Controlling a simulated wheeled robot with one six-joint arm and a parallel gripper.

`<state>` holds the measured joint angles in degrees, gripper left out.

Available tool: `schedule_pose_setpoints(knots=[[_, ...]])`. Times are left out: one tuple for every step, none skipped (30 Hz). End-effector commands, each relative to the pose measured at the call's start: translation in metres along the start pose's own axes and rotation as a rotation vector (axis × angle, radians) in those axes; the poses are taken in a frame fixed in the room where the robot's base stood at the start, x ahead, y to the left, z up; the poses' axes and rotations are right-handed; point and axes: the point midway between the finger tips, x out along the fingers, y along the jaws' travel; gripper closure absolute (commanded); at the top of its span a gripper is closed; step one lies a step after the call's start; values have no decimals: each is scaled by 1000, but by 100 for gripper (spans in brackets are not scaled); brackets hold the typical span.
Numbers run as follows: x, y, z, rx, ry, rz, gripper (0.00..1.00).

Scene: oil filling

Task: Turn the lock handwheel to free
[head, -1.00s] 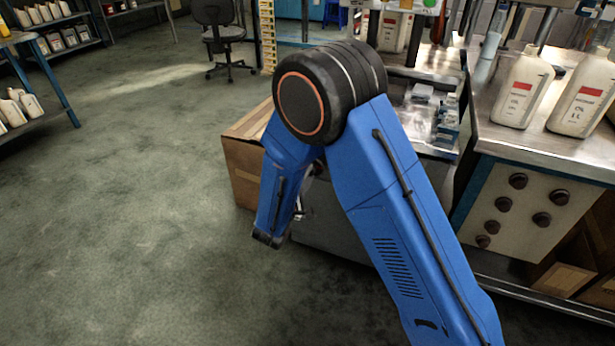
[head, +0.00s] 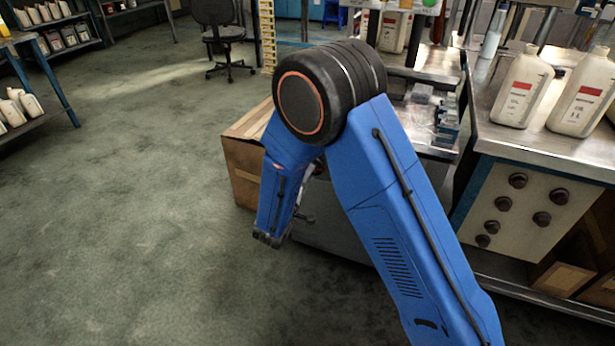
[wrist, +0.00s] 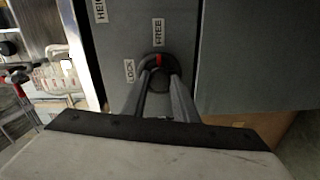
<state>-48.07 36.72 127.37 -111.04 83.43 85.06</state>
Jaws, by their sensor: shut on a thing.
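The lock handwheel (wrist: 160,83) is a small dark round knob with a red mark, on a grey panel in the wrist view. The FREE label (wrist: 158,32) is above it and the LOCK label (wrist: 129,70) is to its left. The red mark is at the wheel's top, just below FREE. My gripper (wrist: 161,72) is shut on the handwheel, with its two grey fingers on either side. The fingers hide part of the wheel's rim. In the head view my blue arm hides the handwheel.
A cardboard box (head: 243,180) stands beside the grey cabinet in the head view. A metal bench (head: 560,150) with white oil bottles (head: 523,88) is on the right. The floor (head: 120,220) to the left is clear.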

Motion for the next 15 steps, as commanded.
schedule_pose_setpoints(knots=[[-1, -2, 1, -3, -1, -3, 96], [-1, -2, 1, -3, -1, -3, 96], [-1, -2, 1, -3, -1, -3, 72], [-1, -2, 1, -3, -1, -3, 64], [-1, -2, 1, -3, -1, -3, 57], [-1, -1, 1, -3, -1, -3, 55], [0, -1, 1, -3, -1, -2, 55], [0, -1, 1, -2, -1, -2, 55], [0, -1, 1, -2, -1, -2, 55], [0, -1, 1, -2, -1, -2, 55], [0, -1, 1, -2, -1, -2, 55], [0, -1, 1, -2, -1, -1, 55], [0, -1, 0, -2, -1, -1, 55], [-1, -1, 0, -2, 0, -1, 55], [-2, -1, 0, -2, 0, -1, 55]])
